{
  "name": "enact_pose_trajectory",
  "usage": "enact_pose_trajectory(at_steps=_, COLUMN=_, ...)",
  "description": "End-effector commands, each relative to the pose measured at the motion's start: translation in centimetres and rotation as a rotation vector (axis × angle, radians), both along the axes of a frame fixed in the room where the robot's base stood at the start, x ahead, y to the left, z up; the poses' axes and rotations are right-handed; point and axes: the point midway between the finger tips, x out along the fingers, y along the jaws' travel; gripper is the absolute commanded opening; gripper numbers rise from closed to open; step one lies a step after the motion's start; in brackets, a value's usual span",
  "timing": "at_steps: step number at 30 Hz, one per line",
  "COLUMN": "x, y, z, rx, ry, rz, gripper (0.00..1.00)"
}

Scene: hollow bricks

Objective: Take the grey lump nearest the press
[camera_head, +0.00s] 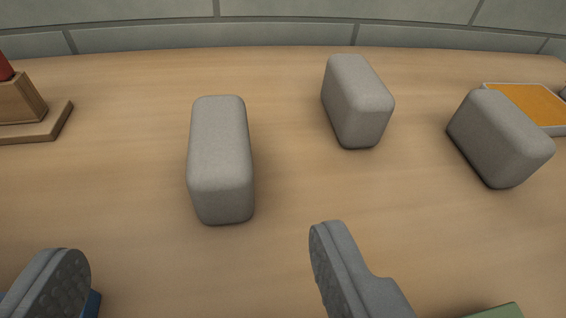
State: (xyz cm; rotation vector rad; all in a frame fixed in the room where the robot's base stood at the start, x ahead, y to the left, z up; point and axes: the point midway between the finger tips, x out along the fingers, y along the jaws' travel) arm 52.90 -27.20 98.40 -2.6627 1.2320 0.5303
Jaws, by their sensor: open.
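Three grey lumps with rounded edges stand apart on the wooden table. One lump (220,160) is left of centre, another (357,100) is farther back right of centre, and the third (499,138) is at the right, turned at an angle. A wooden piece with a red part (20,110) is cut off by the left edge; it may be the press, but I cannot tell for sure. The left-of-centre lump is the closest to it. My gripper (200,262) is open and empty, its fingers wide apart on the near side of that lump.
An orange-topped pale tray (532,102) lies behind the right lump. A green thing (498,312) shows at the bottom right edge, and a blue bit (93,304) by my left finger. A grey tiled wall (290,36) closes the back. The table between the lumps is clear.

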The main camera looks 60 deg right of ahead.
Motion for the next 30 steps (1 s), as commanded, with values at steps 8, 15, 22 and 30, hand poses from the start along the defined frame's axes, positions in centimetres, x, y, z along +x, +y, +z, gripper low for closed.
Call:
enact_pose_trajectory(at_steps=8, x=2.5, y=-3.1, z=-1.8, rx=0.004, ry=0.0, rz=-0.003, gripper=0.67)
enact_pose_trajectory(at_steps=15, x=4.2, y=-5.1, z=-2.8, rx=0.003, ry=-0.001, rz=-0.002, gripper=0.67)
enact_pose_trajectory(at_steps=22, x=4.7, y=-5.7, z=-3.1, rx=0.002, ry=-0.002, rz=-0.001, gripper=0.67)
enact_pose_trajectory(at_steps=30, x=6.0, y=-7.5, z=-4.4, rx=0.003, ry=0.001, rz=-0.001, gripper=0.67)
